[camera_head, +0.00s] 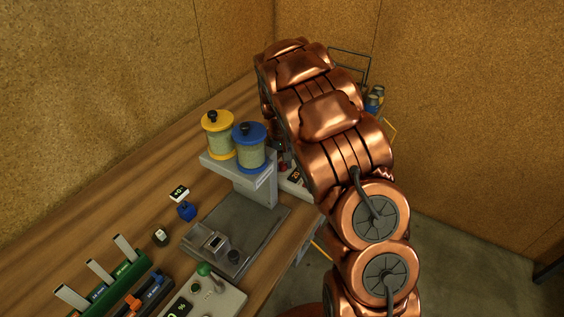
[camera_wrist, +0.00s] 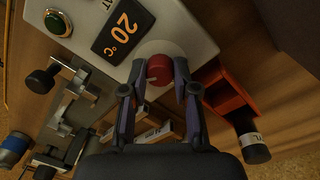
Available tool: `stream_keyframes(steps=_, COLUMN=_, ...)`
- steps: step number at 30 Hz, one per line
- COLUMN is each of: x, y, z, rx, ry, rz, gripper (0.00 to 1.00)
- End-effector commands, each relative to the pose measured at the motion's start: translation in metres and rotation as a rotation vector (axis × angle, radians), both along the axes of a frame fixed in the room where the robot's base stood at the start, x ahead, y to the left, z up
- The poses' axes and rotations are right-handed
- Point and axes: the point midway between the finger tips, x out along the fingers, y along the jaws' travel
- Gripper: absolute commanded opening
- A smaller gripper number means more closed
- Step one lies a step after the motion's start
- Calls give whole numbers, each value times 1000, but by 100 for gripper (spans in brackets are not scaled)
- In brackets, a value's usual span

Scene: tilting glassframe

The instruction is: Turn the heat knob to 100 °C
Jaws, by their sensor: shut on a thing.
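The heat knob (camera_wrist: 159,70) is a red round knob on a light grey control box (camera_wrist: 188,22) in the wrist view. My gripper (camera_wrist: 159,78) is shut on the knob, with one dark finger on each side of it. The display (camera_wrist: 123,30) beside the knob reads 20 °C in orange digits. In the head view my copper arm hides the gripper and the knob. Part of the display (camera_head: 295,174) shows there at the arm's left edge.
A red-orange holder (camera_wrist: 222,92) is right of the gripper. In the head view, a grey stand (camera_head: 257,190) bears yellow-lidded (camera_head: 218,135) and blue-lidded (camera_head: 250,147) jars on the wooden bench (camera_head: 150,170).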

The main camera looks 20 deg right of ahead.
Motion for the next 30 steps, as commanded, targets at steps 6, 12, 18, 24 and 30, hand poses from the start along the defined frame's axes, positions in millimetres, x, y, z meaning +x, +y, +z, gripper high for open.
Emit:
stream_keyframes(steps=6, x=0, y=0, z=0, rx=0, ry=0, rz=0, gripper=0)
stream_keyframes(steps=12, x=0, y=0, z=-1, rx=0, ry=0, rz=11, gripper=0)
stream_keyframes(steps=18, x=0, y=0, z=-3, rx=2, ry=-2, rz=77, gripper=0)
stream_keyframes(steps=24, x=0, y=1, z=-4, rx=1, ry=-3, rz=217, gripper=0)
stream_keyframes(steps=30, x=1, y=1, z=-4, rx=-1, ry=-6, rz=405, gripper=0)
